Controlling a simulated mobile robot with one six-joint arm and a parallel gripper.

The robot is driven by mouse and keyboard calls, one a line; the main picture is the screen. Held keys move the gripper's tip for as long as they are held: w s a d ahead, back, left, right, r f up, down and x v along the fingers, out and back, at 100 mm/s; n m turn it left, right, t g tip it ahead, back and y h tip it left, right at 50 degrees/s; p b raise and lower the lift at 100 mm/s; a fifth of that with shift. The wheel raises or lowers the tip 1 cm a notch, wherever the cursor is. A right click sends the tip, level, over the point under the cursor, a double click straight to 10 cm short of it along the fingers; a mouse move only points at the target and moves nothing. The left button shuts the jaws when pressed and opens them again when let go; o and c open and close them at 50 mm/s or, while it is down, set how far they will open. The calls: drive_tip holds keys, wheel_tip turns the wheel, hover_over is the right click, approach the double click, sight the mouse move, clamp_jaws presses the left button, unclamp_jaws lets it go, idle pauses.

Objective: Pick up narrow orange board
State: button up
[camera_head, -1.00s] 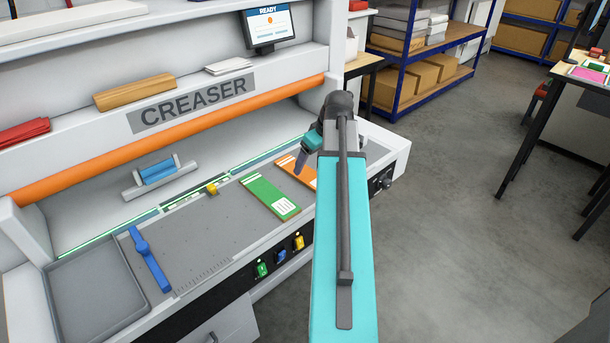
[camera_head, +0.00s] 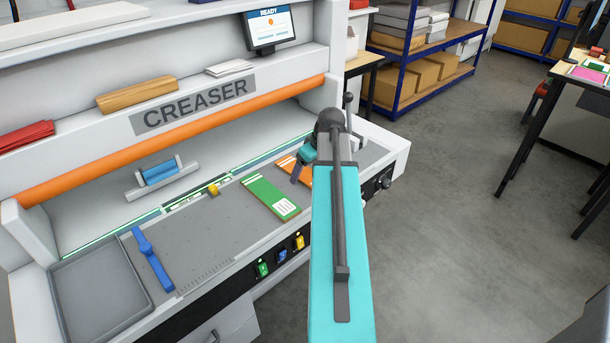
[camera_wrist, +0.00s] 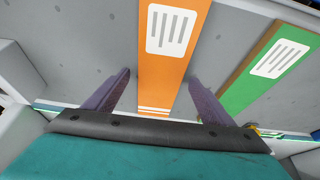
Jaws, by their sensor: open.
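The narrow orange board (camera_head: 286,162) lies flat on the creaser's grey bed, partly hidden behind my gripper and arm in the head view. In the wrist view the orange board (camera_wrist: 172,75), with a white label, runs between my two fingers. My gripper (camera_wrist: 158,78) is open, with one finger on each side of the board in that picture. The head view shows my gripper (camera_head: 298,172) over the board, pointing down. I cannot tell how high the fingertips are above the bed, and no contact shows.
A green board (camera_head: 270,197) lies just left of the orange one; it also shows in the wrist view (camera_wrist: 270,70). A blue arm-like piece (camera_head: 152,260) and a grey tray (camera_head: 66,315) are farther left. The orange bar (camera_head: 200,130) crosses behind the bed.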

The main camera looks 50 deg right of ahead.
sight(307, 175)
idle(0.4)
drive_tip(key=c, duration=1.2)
drive_tip(key=shift+r, duration=0.2)
drive_tip(key=shift+r+b, duration=0.75)
drive_tip(key=shift+r, duration=0.8)
drive_tip(key=s+a+b, duration=0.1)
drive_tip(key=s+a, duration=0.1)
drive_tip(key=s+a+b, duration=0.1)
drive_tip(key=s+a, duration=0.1)
drive_tip(key=s, duration=0.1)
drive_tip(key=s+a+b, duration=0.1)
drive_tip(key=s+a, duration=0.2)
drive_tip(key=shift+s+r, duration=0.2)
drive_tip(key=shift+r, duration=0.15)
drive_tip(key=shift+b, duration=0.85)
drive_tip(key=shift+s+b, duration=0.1)
drive_tip(key=shift+b, duration=0.25)
drive_tip(key=shift+a+b, duration=0.1)
drive_tip(key=shift+b, duration=0.25)
